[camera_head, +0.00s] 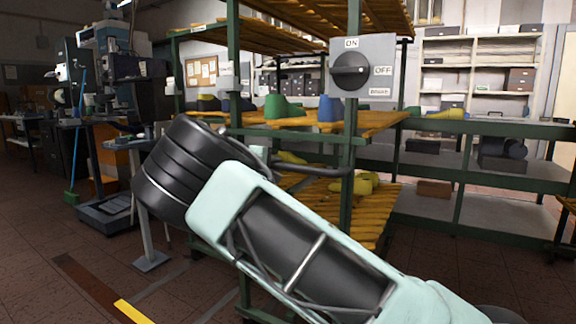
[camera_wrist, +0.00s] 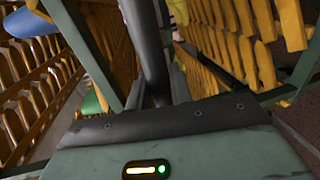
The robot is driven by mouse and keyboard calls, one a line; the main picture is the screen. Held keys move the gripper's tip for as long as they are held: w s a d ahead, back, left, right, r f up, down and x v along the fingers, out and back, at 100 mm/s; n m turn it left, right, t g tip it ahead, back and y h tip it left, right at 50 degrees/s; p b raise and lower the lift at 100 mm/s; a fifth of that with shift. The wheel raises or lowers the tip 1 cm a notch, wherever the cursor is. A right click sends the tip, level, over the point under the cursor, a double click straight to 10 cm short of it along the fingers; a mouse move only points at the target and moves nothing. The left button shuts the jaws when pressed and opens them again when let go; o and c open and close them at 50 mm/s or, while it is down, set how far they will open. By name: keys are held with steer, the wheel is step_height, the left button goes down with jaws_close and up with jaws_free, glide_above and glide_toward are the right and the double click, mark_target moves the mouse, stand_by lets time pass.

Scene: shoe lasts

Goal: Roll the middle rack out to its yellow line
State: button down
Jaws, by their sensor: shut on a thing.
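The rack (camera_head: 346,205) at my arm has a green frame and yellow slatted shelves, with coloured shoe lasts on them. A black handle bar (camera_head: 318,170) sticks out from its post in the head view. My gripper (camera_wrist: 158,88) is shut on the black handle bar, which runs up between the fingers in the wrist view (camera_wrist: 147,45). In the head view my own arm hides the gripper and the rack's lower left part. A yellow line (camera_head: 134,312) is on the floor at the lower left, apart from the rack.
A grey switch box (camera_head: 363,68) with a black knob is in front of the rack. Green-framed grey shelving (camera_head: 480,180) stands at the right.

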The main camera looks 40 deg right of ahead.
steer(key=f+p+v, duration=0.1)
steer(key=p+v, duration=0.1)
steer(key=v, duration=0.7)
steer(key=f+p+v, duration=0.2)
steer(key=v, duration=0.8)
steer(key=shift+a+f, duration=0.4)
steer(key=c, duration=1.3)
jaws_free()
steer(key=shift+s+a, duration=0.1)
steer(key=shift+a, duration=0.1)
steer(key=shift+r, duration=0.1)
steer(key=p+v, duration=0.3)
steer(key=v, duration=1.4)
steer(key=shift+a+p, duration=0.15)
steer(key=shift+p, duration=0.15)
